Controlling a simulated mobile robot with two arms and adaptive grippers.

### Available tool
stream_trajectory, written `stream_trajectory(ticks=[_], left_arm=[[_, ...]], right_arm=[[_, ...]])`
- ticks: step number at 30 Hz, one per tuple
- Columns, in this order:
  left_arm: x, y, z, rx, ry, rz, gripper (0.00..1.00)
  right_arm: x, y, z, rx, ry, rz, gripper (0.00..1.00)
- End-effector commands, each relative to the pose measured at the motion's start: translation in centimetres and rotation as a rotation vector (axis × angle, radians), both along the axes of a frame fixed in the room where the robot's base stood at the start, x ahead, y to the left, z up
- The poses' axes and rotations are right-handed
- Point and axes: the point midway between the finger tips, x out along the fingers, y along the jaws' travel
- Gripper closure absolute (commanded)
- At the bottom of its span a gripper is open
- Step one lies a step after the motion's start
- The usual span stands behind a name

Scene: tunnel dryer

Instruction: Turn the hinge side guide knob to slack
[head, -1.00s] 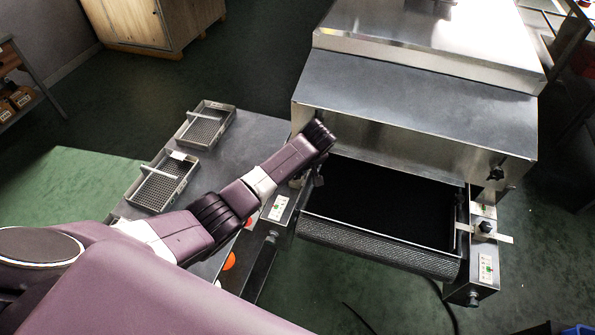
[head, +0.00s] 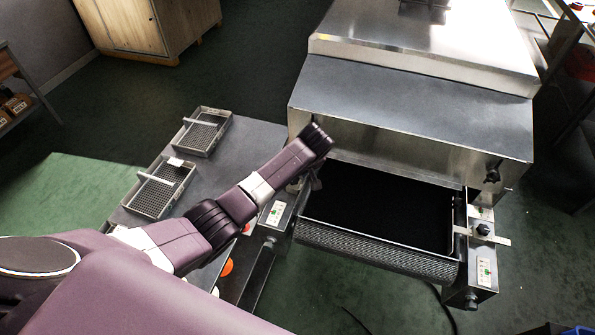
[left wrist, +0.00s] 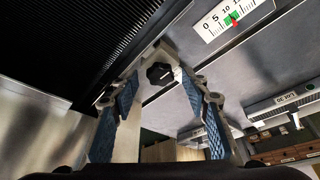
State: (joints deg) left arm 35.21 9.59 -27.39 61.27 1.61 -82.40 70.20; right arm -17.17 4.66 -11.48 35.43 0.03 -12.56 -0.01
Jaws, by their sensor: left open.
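A black lobed knob (left wrist: 159,73) sits on a metal bracket in the left wrist view. My left gripper (left wrist: 160,90) is open, with its blue-padded fingers on either side of the knob and a gap visible on both sides. In the head view my left arm reaches over the left side of the dryer's infeed and hides that knob; most of the gripper is hidden too. A scale with a red pointer on a green band (left wrist: 232,18) shows beside the knob. A similar black knob (head: 483,229) stands on the right side of the infeed. My right gripper is not in view.
A grey table (head: 235,155) at the left bears two mesh trays (head: 206,112). A black knob (head: 492,174) is on the hood's right front.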

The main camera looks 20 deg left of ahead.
Motion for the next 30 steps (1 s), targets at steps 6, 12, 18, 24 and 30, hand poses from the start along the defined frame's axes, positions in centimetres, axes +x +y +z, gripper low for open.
stream_trajectory(ticks=[6,12,18,24,30], left_arm=[[-0.7,-0.9,2.8,-0.002,-0.003,-0.002,0.57],[-1.7,-2.2,6.6,-0.002,-0.004,-0.001,0.57],[-2.5,-3.1,9.5,0.000,-0.002,-0.001,0.57],[-2.8,-3.3,10.6,0.000,0.000,0.001,0.57],[-2.8,-3.3,10.6,0.000,0.000,0.001,0.57]], right_arm=[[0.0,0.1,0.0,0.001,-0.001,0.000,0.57],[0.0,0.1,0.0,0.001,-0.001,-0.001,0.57],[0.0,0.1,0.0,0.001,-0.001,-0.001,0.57],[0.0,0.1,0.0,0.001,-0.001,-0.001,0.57],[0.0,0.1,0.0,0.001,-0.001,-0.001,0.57]])
